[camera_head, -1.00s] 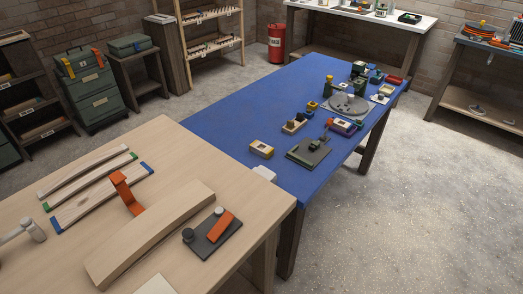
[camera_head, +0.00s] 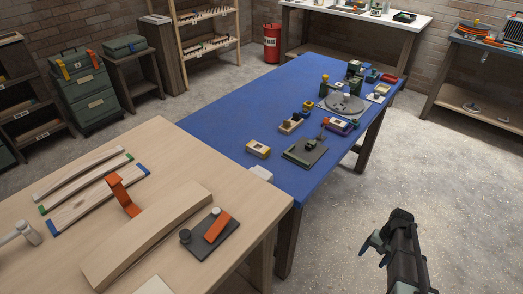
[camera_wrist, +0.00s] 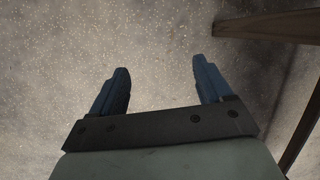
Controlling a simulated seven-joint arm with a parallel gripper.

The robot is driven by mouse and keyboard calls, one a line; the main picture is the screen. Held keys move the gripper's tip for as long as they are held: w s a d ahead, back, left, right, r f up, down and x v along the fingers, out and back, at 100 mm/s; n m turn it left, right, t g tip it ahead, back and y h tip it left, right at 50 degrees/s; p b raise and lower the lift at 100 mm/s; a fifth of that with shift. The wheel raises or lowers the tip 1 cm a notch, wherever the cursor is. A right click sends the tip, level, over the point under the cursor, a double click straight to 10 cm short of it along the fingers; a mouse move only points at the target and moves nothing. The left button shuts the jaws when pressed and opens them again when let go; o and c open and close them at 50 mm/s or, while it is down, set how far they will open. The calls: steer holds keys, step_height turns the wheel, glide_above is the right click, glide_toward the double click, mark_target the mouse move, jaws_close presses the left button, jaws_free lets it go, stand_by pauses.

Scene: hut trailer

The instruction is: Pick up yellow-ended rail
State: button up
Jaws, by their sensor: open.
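Several long wooden rails lie side by side at the left of the pale wooden table. One rail has blue ends (camera_head: 98,202), one has green ends (camera_head: 85,182), and the farthest rail (camera_head: 78,174) has ends whose colour I cannot make out. I see no clear yellow end on any of them. My gripper (camera_head: 374,253) is at the lower right in the head view, over the floor, beyond the right side of the tables and far from the rails. In the wrist view its two blue fingers (camera_wrist: 160,66) are spread apart with nothing between them.
Speckled floor is open around my gripper.

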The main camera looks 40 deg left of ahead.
steer(key=w+a+r+n+t, duration=0.1)
steer(key=w+a+r, duration=0.4)
steer(key=a+r, duration=0.35)
steer(key=w+a+r+n+y, duration=0.1)
steer(key=w+a+r, duration=0.3)
steer(key=a+r, duration=0.4)
steer(key=w+a+r+n+t, duration=0.1)
steer(key=w+a+r, duration=0.45)
steer(key=r, duration=0.45)
steer(key=s+a+r+n, duration=0.5)
steer(key=a, duration=0.5)
steer(key=s+a+r+n+t, duration=0.1)
steer(key=s+a+r+n, duration=0.35)
steer(key=a, duration=0.65)
steer(key=s+a+r+n, duration=0.4)
steer(key=s+a+n, duration=0.15)
steer(key=a, duration=0.45)
steer(key=m, duration=0.1)
glide_above(258, 149)
steer(key=f, duration=0.5)
steer(key=d+f, duration=0.1)
steer(key=f, duration=0.2)
steer(key=shift+w, duration=0.2)
steer(key=shift+s+a+f, duration=0.15)
steer(key=shift+s+f, duration=0.05)
steer(key=shift+f, duration=1.1)
steer(key=shift+s+a+f, duration=0.15)
steer(key=shift+f, duration=1.1)
steer(key=c, duration=1.1)
